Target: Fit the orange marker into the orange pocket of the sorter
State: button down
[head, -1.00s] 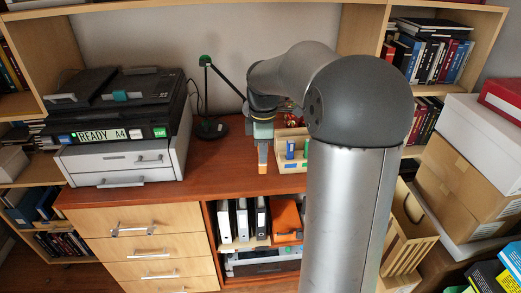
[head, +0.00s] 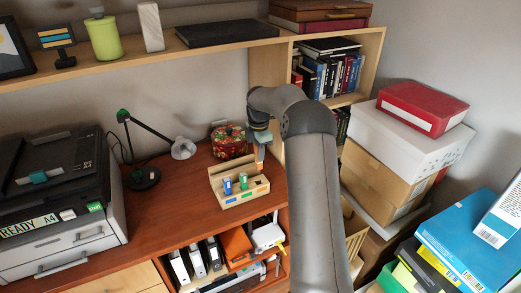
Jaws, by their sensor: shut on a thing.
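The light wooden sorter (head: 231,202) stands on the red-brown desk top. My gripper (head: 260,146) points down at the sorter's back right and is shut on the orange marker (head: 260,154). The marker hangs roughly upright over the right end of the sorter. Its lower end is too small to tell whether it touches the sorter. I cannot make out the orange pocket clearly.
A desk lamp (head: 145,176) and a printer (head: 60,190) stand to the left. A shelf (head: 200,52) runs above. Stacked boxes (head: 400,145) are on the right. The desk (head: 185,215) left of the sorter is clear.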

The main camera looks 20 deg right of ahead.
aim_at(259, 169)
dwell(0.4)
jog(key=shift+f+b, duration=1.55)
jog(key=shift+f, duration=1.4)
jog(key=shift+f+b, duration=1.4)
jog(key=shift+f, duration=1.35)
jog(key=c, duration=1.2)
grip_release()
notch_tip(259, 169, up, 17)
jog(key=shift+r+b, duration=0.2)
jog(key=shift+b, duration=0.7)
